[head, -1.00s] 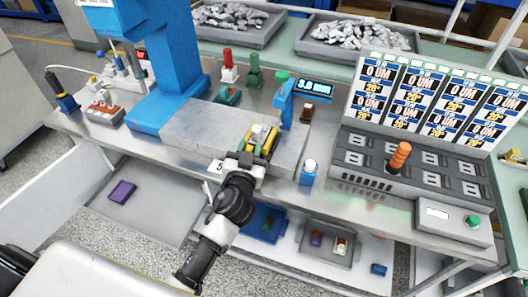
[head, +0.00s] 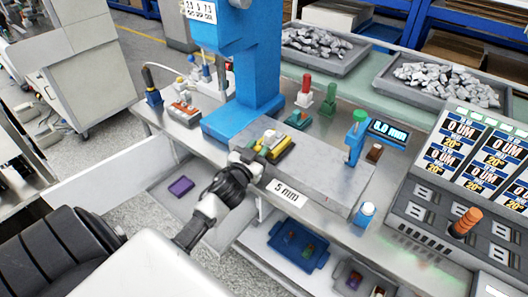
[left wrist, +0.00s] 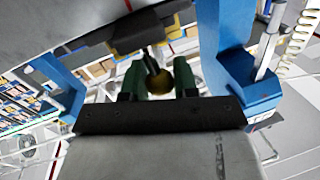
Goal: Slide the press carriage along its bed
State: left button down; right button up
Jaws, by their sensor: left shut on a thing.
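The press carriage (head: 275,147), yellow and black, sits on the left part of its grey bed (head: 325,180), near the foot of the blue press (head: 262,65). My left gripper (head: 246,160) is at the carriage's near left side and is shut on it. In the left wrist view, the fingers (left wrist: 160,80) stand on both sides of a round brass-coloured knob (left wrist: 160,84) below a dark part. The grip is small and partly hidden in the head view. My right gripper is in neither view.
A blue post with a green top (head: 355,140) and a small display (head: 388,131) stand by the bed's right end. A "5 mm" label (head: 287,193) is on the front edge. The bed's top between carriage and post is clear. A gauge panel (head: 480,150) stands right.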

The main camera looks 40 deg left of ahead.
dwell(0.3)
pick_arm(q)
jog(key=c, duration=1.1)
grip_release()
jog(key=shift+c, duration=0.2)
jog(key=s+d+b, duration=0.1)
jog(key=s+b, duration=0.1)
jog(key=s, duration=0.8)
jog(key=shift+s+d, duration=0.35)
jog(key=shift+d, duration=0.05)
